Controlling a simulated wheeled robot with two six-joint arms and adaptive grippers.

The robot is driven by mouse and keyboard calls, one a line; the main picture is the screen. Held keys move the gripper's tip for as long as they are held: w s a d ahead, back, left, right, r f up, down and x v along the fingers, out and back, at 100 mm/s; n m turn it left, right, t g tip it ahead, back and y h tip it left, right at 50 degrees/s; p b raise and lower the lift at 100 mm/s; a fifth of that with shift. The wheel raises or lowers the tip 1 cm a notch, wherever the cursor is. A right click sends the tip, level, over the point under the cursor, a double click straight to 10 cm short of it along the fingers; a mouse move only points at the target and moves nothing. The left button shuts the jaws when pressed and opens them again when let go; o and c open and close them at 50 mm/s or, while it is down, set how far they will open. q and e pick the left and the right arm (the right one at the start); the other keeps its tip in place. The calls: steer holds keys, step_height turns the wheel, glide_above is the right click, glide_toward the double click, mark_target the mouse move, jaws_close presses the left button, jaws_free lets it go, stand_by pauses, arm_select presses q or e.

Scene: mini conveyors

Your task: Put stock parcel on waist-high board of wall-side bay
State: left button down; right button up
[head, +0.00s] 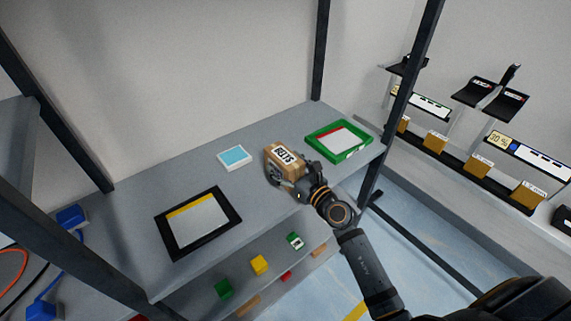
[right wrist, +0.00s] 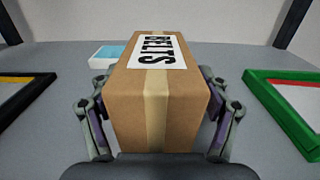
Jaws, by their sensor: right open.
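The stock parcel is a brown cardboard box (head: 284,158) with a white label reading BELTS. It rests on the grey board (head: 150,268) of the rack bay, between two framed panels. In the right wrist view the parcel (right wrist: 158,105) fills the middle, its taped end facing me. My right gripper (head: 283,178) is at the parcel, with its open fingers (right wrist: 160,115) on either side of the box. The lower parts of the box sides are hidden by the fingers. My left gripper is not in view.
A green-framed panel (head: 313,143) lies right of the parcel, a black-framed panel (head: 162,226) to its left, and a small white-and-blue tray (head: 234,157) behind. Dark uprights (head: 320,50) bound the bay. A lower shelf holds several coloured blocks (head: 259,264). Parcels (head: 435,141) stand at far right.

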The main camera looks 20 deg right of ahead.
steer(key=shift+r, duration=0.25)
steer(key=v, duration=1.1)
steer(key=shift+s+b, duration=0.15)
steer(key=shift+b, duration=0.2)
steer(key=shift+s+d, duration=0.15)
steer(key=shift+s, duration=0.2)
